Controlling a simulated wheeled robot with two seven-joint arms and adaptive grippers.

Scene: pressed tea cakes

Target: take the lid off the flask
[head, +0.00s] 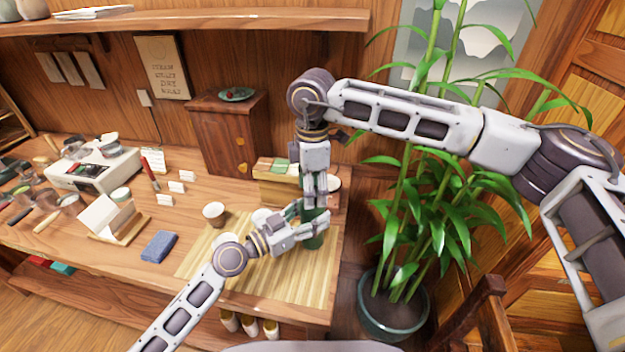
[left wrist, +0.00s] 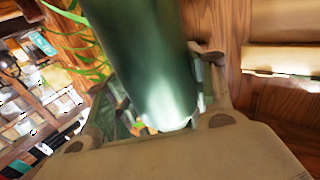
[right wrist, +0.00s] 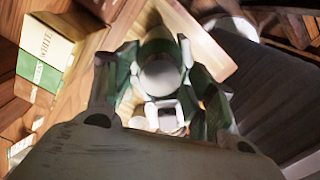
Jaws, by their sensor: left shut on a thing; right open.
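The dark green flask (head: 314,238) stands at the right end of the slatted bamboo mat (head: 285,285). My left gripper (head: 309,222) comes in from the left and is shut on the flask's body, which also fills the middle of the left wrist view (left wrist: 145,60). My right gripper (head: 315,203) points straight down over the flask's top, with its fingers apart. In the right wrist view the flask's round pale top (right wrist: 160,78), with green around it, shows between the open fingers. In the head view the right fingers hide the lid; whether they touch it I cannot tell.
White cups (head: 214,212) stand on and beside the mat to the left. A box with green and pale packets (head: 272,180) is behind the flask. A blue folded cloth (head: 159,246) lies left of the mat. A potted plant (head: 392,300) stands right of the table's edge.

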